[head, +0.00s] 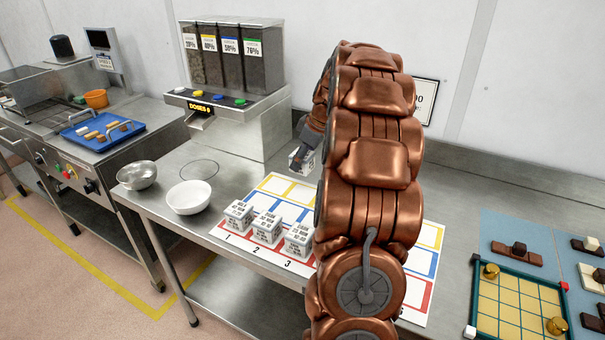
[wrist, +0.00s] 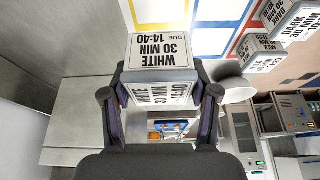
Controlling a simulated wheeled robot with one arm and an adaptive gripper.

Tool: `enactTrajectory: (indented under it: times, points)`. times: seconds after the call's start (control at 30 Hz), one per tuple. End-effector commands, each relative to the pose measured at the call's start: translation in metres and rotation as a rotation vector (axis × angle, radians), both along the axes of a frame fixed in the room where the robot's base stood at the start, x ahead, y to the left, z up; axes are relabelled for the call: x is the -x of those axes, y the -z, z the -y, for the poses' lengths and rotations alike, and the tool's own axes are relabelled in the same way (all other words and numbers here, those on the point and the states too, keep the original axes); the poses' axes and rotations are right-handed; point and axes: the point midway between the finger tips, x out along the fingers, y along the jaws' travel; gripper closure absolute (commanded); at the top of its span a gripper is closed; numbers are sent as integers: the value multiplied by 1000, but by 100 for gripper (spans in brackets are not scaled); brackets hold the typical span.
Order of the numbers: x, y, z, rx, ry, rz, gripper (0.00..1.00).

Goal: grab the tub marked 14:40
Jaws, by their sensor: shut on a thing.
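The tub marked 14:40 (wrist: 160,52) is a white box whose lid label reads WHITE, 30 MIN, DUE 14:40, upside down in the wrist view. My gripper (wrist: 160,80) is shut on it, with one dark finger against each side. In the head view the tub (head: 298,160) shows only partly, under my gripper (head: 302,147) and left of my copper arm. It appears to be held above the counter behind the mat, though the gap below it is hard to judge.
Three similar tubs stand on the mat's red row: tub one (head: 238,214), tub two (head: 267,228) and tub three (head: 299,240). A dispenser (head: 240,115) stands close to the left of my gripper. A white bowl (head: 189,197) and a metal bowl (head: 137,175) sit at left.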

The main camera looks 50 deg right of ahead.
Motion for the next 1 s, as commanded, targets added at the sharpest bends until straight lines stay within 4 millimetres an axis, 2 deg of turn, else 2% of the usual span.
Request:
enactTrajectory:
  times: [0.8,1.0]
  points:
    - [0,-76,0,2,0,3,79]
    - [0,-82,0,-1,0,-1,79]
